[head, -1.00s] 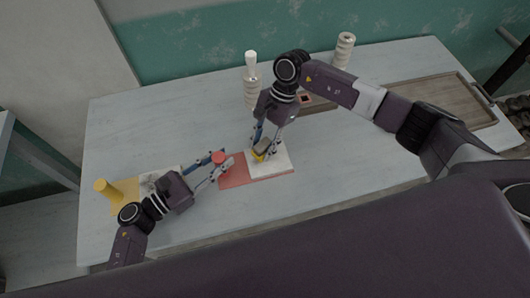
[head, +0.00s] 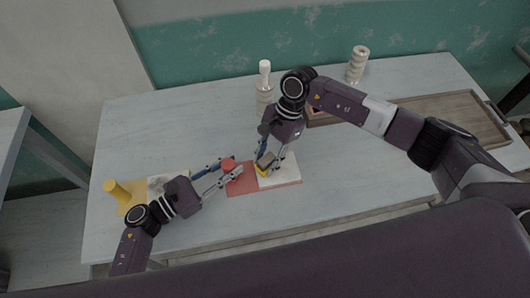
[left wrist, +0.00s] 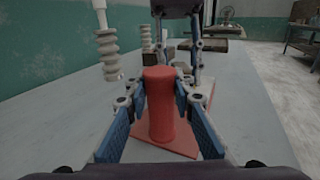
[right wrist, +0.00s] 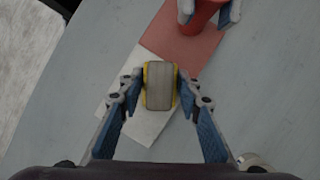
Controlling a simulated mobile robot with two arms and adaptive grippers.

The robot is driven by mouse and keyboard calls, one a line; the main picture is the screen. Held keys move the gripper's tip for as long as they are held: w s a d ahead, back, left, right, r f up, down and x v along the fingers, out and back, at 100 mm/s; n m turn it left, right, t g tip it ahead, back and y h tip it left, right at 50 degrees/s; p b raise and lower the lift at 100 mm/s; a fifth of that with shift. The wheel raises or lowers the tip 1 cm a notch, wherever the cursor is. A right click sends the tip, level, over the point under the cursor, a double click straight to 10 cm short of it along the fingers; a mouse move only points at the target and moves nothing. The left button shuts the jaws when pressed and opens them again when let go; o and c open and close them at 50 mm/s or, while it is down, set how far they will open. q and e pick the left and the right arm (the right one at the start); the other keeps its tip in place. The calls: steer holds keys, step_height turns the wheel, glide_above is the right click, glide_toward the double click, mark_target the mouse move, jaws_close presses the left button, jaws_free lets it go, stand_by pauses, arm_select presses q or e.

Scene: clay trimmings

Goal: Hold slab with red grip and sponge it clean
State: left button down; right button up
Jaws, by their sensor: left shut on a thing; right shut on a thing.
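The slab (head: 240,184) lies flat on the table, red on its left part and pale white on its right. It also shows in the right wrist view (right wrist: 184,42). The red grip (left wrist: 160,108), an upright cylinder, stands on the red part. My left gripper (head: 229,166) is shut around it from the left, one finger on each side. My right gripper (head: 268,160) points down and is shut on a yellow and grey sponge (right wrist: 160,86). The sponge is over the white part, near the red boundary; contact with the surface cannot be told.
A yellow cylinder (head: 113,188) stands on a yellow slab with a whitish patch (head: 166,184) at the left. A ribbed bottle (head: 265,85) and another ribbed piece (head: 358,64) stand at the back. A wooden tray (head: 440,105) lies at the right. The front table strip is clear.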

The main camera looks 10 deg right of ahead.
mark_target(270, 184)
steer(key=shift+s, duration=2.75)
steer(key=shift+s+r, duration=0.1)
steer(key=shift+s, duration=0.1)
step_height(270, 184, up, 8)
arm_select(q)
steer(key=c, duration=1.6)
jaws_free()
steer(key=v, duration=1.2)
steer(key=shift+s, duration=0.1)
